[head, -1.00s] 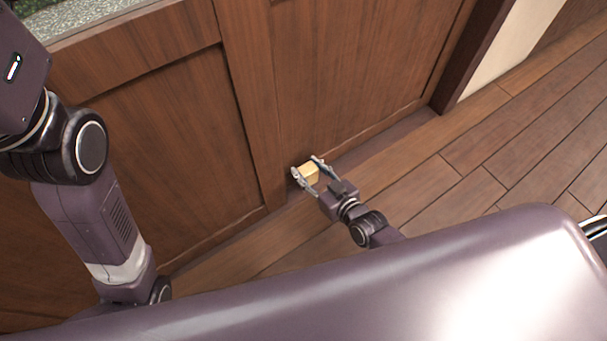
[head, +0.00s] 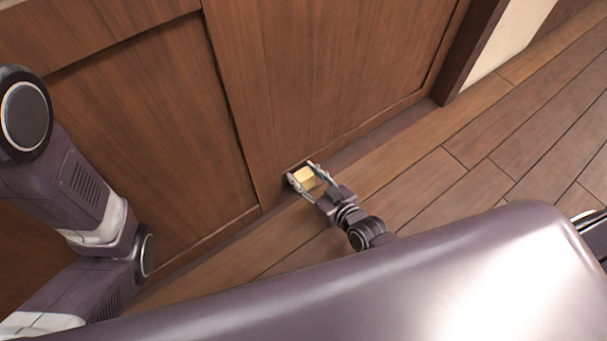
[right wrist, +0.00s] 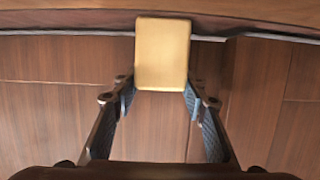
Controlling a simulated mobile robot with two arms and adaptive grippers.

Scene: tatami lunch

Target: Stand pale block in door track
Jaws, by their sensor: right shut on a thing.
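The pale yellow block (head: 305,179) is between the two fingers of my right gripper (head: 301,172), which is shut on it. They are low against the foot of the wooden doors, at the dark door track (head: 385,139). In the right wrist view the block (right wrist: 163,52) projects past the fingertips and overlaps a thin grey line along the track. Whether its far end is inside the track or only above it cannot be told. My left gripper is out of view.
Tall brown wooden door panels (head: 330,70) rise just beyond the block. A dark post (head: 468,50) stands at the right end of the track. The plank floor (head: 480,190) to the right is clear.

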